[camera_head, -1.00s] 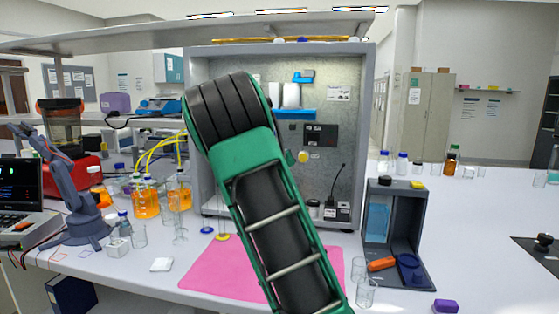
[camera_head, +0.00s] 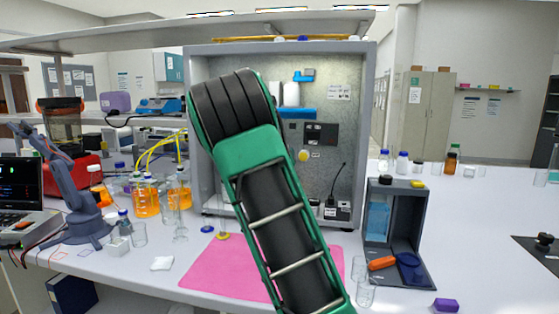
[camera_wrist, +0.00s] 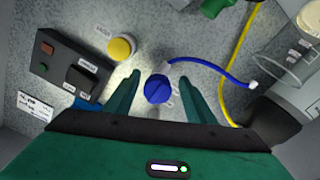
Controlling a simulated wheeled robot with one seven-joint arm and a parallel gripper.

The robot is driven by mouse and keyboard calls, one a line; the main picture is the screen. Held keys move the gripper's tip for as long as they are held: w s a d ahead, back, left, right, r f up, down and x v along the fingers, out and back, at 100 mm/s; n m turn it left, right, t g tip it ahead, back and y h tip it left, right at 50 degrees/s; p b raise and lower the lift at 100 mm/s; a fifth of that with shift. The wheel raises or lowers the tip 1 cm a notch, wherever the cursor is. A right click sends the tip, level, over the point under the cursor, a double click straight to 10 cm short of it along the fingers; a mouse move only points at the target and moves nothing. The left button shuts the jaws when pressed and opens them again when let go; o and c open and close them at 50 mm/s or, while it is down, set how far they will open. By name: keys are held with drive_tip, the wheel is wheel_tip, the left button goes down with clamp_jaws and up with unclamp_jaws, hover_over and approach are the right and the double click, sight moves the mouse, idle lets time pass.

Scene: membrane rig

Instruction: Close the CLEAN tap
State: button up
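In the wrist view a round blue knob (camera_wrist: 157,89) with a slot-like ridge sits on the grey metal back panel, with a blue tube (camera_wrist: 215,72) running off to the right. It appears to be a tap; the small label beside it is partly hidden and unreadable. My gripper (camera_wrist: 159,75) is open, with one green finger on each side of the blue knob and visible space between. Contact cannot be seen. In the head view my arm hides the gripper and the blue knob.
A yellow round button (camera_wrist: 122,47) and a dark switch box (camera_wrist: 72,68) are left of the knob. A yellow tube (camera_wrist: 240,60) and a green part (camera_wrist: 217,7) lie to the right and above. The cabinet walls (camera_head: 358,130) enclose the space; a pink mat (camera_head: 215,272) lies in front.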

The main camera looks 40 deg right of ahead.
drive_tip(key=v, duration=1)
drive_tip(key=shift+s+a, duration=0.15)
drive_tip(key=shift+a, duration=0.2)
